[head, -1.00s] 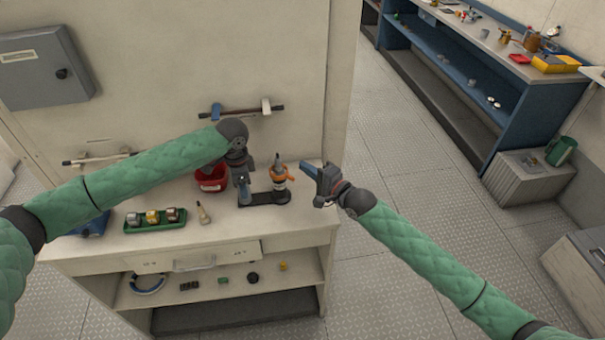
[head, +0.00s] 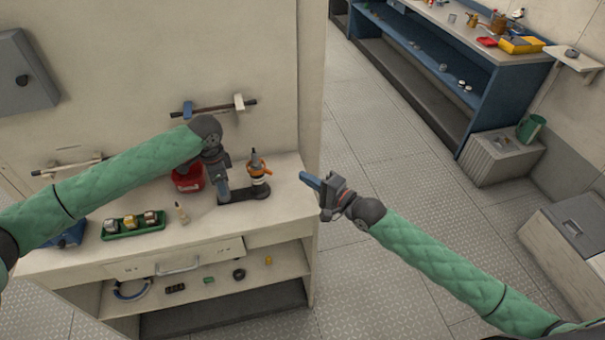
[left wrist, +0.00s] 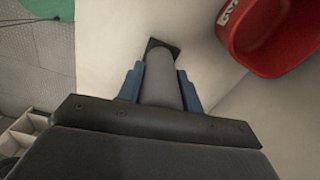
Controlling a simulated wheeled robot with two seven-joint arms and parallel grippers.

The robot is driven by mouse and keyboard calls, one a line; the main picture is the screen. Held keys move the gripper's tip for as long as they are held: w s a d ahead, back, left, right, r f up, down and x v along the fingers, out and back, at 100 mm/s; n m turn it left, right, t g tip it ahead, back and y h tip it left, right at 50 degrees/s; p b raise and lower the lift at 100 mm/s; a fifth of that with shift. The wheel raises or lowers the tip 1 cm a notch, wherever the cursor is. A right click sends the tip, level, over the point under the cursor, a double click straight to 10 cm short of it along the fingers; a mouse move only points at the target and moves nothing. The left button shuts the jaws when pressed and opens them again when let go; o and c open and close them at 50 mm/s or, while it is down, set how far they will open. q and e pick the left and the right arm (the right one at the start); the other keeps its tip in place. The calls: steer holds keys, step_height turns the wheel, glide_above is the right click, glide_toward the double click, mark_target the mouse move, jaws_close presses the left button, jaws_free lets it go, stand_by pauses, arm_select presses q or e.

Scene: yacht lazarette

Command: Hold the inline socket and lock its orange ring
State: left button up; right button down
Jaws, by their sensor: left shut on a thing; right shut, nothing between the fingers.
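The inline socket (head: 256,169) stands upright at the right end of a dark base (head: 243,194) on the bench, with an orange ring (head: 262,177) around it and a small tab to the right. My left gripper (head: 222,190) is shut on a grey cylinder at the base's left end. In the left wrist view, this grey cylinder (left wrist: 160,80) sits between the blue fingers, above a dark plate. My right gripper (head: 304,177) is shut and empty, in the air right of the socket, near the bench's right edge, with a clear gap to the ring.
A red bin (head: 187,179) stands behind my left gripper; it also shows in the left wrist view (left wrist: 262,35). The wall is close behind. Floor to the right is open.

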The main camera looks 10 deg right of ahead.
stand_by(0.4)
arm_select(q)
steer(key=o, duration=1.3)
steer(key=shift+r, duration=0.1)
